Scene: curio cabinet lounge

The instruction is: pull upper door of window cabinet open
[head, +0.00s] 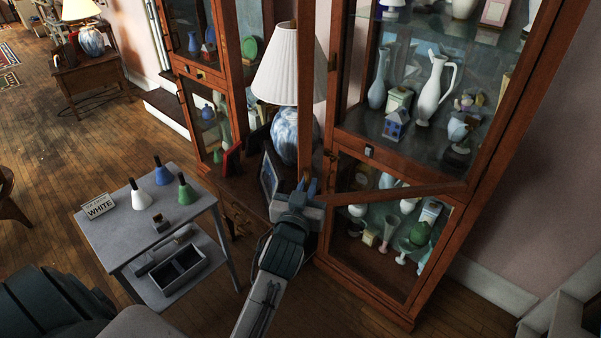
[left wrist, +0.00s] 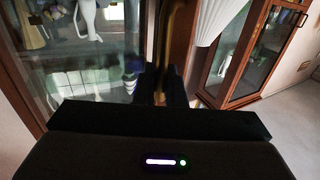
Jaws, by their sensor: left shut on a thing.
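The window cabinet (head: 410,310) is a tall wooden case with glass fronts, right of centre in the head view. Its upper door (head: 306,90) stands swung out partway. Its wooden stile is left of the cabinet frame, and its bottom rail (head: 400,192) slants toward the right side. My left gripper (head: 305,188) is at the low end of that stile, shut on the door's handle. In the left wrist view a brass-coloured upright handle (left wrist: 160,55) runs between the dark fingers (left wrist: 163,90). The fingers hide its lower part. My right gripper is not in view.
A white-shaded lamp (head: 288,70) stands close left of the door, beside a second glass cabinet (head: 190,80). A grey cart (head: 95,235) with several bells is at left. Vases (head: 433,90) and ornaments fill the cabinet shelves. Some wooden floor (head: 60,130) is clear.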

